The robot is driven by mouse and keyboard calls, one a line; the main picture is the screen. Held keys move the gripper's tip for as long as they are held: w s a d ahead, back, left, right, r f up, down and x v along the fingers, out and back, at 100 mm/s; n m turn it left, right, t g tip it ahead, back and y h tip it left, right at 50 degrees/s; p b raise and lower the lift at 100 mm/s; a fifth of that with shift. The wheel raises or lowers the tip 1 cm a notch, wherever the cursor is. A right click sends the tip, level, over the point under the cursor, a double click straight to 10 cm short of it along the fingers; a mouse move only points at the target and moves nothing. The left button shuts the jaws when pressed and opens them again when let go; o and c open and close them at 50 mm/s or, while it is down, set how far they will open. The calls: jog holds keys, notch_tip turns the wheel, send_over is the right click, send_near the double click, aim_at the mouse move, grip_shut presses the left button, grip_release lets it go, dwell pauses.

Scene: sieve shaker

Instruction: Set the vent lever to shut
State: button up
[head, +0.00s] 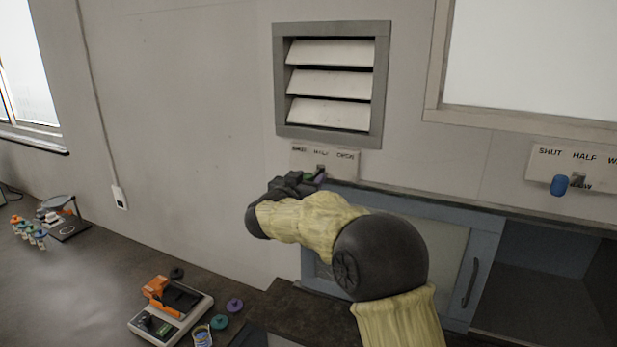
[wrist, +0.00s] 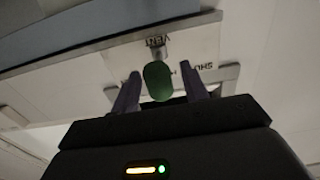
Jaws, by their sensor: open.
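The vent lever has a green knob (wrist: 158,82) on a short metal stem, seen close in the wrist view. Its label plate (head: 345,163) is under the wall vent (head: 330,113) and reads SHUT, HALF and OPEN from left to right in the head view. In the wrist view the plate is upside down, with SHUT on the right. My gripper (wrist: 161,72) is open, with one finger on each side of the knob and gaps visible. The lever's exact setting is hard to tell. The louvres are tilted with dark gaps between them. My arm partly hides the lever in the head view.
A second lever with a blue knob (head: 559,185) is on a plate at the right. A blue-framed cabinet (head: 480,262) stands below the vent. On the bench at left are an orange-and-black device (head: 172,303), coloured discs (head: 235,305) and small capped vials.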

grip_shut()
